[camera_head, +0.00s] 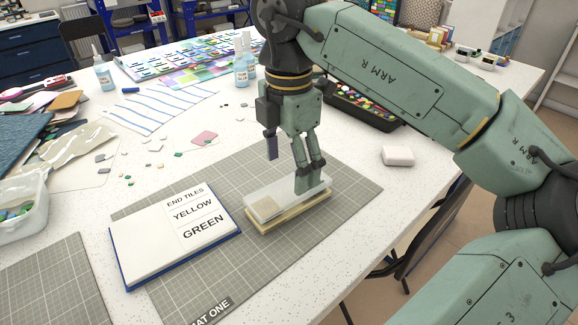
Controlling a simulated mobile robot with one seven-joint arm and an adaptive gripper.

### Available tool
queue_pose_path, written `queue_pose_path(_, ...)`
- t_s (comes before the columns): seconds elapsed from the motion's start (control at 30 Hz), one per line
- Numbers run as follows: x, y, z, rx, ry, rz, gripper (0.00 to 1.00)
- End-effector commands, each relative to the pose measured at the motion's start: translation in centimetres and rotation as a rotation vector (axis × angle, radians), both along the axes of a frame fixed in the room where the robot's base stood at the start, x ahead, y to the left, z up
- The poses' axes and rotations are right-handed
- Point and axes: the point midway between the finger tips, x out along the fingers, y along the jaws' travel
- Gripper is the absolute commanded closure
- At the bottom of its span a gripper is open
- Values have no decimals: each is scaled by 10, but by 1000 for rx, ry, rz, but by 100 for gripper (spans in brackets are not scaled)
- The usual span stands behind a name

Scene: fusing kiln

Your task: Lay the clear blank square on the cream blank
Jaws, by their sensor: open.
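The clear blank (286,203), a pale see-through rectangle, lies over the cream blank (291,218) on the grey cutting mat. Their long sides run about the same way. The cream blank's edge shows along the front, and a beige patch shows through the clear blank's left end. I cannot tell whether the two touch all over or line up exactly at the back. My gripper (308,184) points down at the right half of the clear blank, with its fingertips at or just above it. The gripper is open; the fingers hide part of the back edge.
A white board with a blue edge (155,245), reading END TILES YELLOW GREEN, lies just left of the blanks. A white block (398,156) lies to the right. Glass scraps and bottles (104,72) stand farther back. The mat's front (290,265) is clear.

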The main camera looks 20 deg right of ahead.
Motion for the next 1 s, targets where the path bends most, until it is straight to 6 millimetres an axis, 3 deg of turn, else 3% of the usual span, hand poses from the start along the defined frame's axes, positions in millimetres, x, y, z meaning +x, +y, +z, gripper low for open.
queue_pose_path(0.03,0,-1,22,-2,-1,-3,29)
queue_pose_path(0.1,0,0,38,-2,-1,-2,29)
queue_pose_path(0.23,0,-1,63,-2,-1,-3,29)
queue_pose_path(0.4,0,-1,80,-1,0,-2,29)
queue_pose_path(1.0,0,-1,87,0,0,-1,29)
